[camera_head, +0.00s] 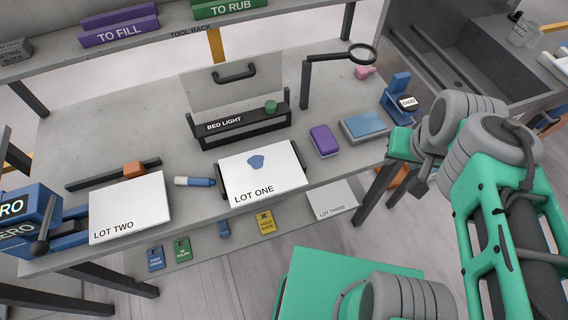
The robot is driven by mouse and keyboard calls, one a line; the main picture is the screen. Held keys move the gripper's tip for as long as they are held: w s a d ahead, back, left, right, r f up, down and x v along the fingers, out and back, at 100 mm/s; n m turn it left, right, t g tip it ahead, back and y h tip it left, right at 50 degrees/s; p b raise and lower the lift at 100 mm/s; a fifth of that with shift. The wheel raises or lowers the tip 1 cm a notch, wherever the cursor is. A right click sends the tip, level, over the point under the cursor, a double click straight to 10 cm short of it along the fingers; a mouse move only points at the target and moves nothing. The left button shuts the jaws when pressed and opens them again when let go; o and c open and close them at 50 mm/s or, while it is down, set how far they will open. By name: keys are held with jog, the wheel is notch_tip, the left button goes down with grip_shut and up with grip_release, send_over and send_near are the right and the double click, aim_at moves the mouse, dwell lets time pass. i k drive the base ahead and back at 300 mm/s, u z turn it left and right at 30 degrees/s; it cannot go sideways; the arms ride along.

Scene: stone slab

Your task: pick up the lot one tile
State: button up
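A white board labelled LOT ONE (285,178) lies on the stone-grey bench near its front edge, in the middle of the head view. Nothing touches the tile from above. My arm is folded at the right side of the view, well away from the board. I cannot make out my gripper's fingers in this view.
A bed light box (240,127) with a raised panel stands behind the board. A blue-and-white marker (194,181) lies left of it, a purple block (324,141) right. A LOT TWO board (130,207) lies further left. A magnifier (361,54) stands behind.

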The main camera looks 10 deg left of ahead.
aim_at(254, 175)
jog(key=k, duration=1.25)
jog(key=u, duration=1.7)
jog(key=i, duration=0.5)
jog(key=z, duration=0.05)
